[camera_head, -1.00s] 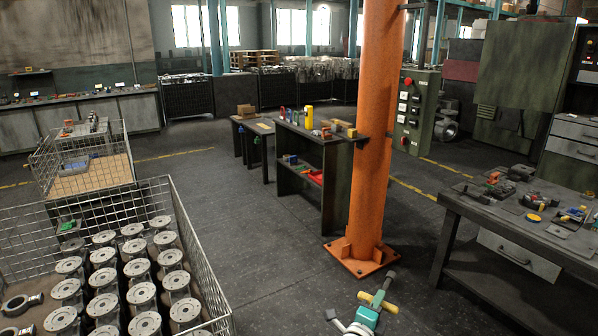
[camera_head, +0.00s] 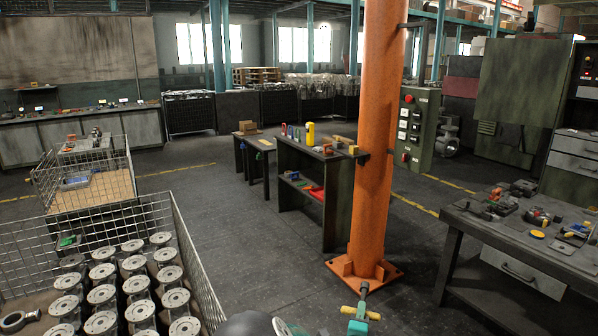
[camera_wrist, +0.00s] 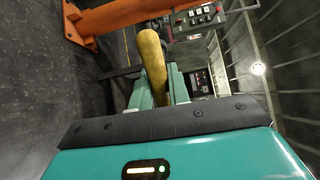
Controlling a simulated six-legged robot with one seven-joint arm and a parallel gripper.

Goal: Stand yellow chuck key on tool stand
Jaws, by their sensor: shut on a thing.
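My gripper (camera_head: 358,325), with teal fingers, is at the bottom edge of the head view, right of centre. It is shut on the yellow chuck key (camera_head: 373,315), holding it by the yellow crossbar. The key's dark shaft (camera_head: 364,291) points up in the picture, in front of the orange column's foot. In the wrist view the rounded yellow bar (camera_wrist: 151,58) rises from between the fingers (camera_wrist: 157,95). I cannot single out the tool stand for certain in either view.
An orange column (camera_head: 375,150) stands just beyond my gripper. A workbench (camera_head: 500,232) with tools and fixtures is at right. A dark shelf (camera_head: 338,205) with small coloured items is left of the column. A wire crate (camera_head: 185,225) of castings is at left. Floor between is clear.

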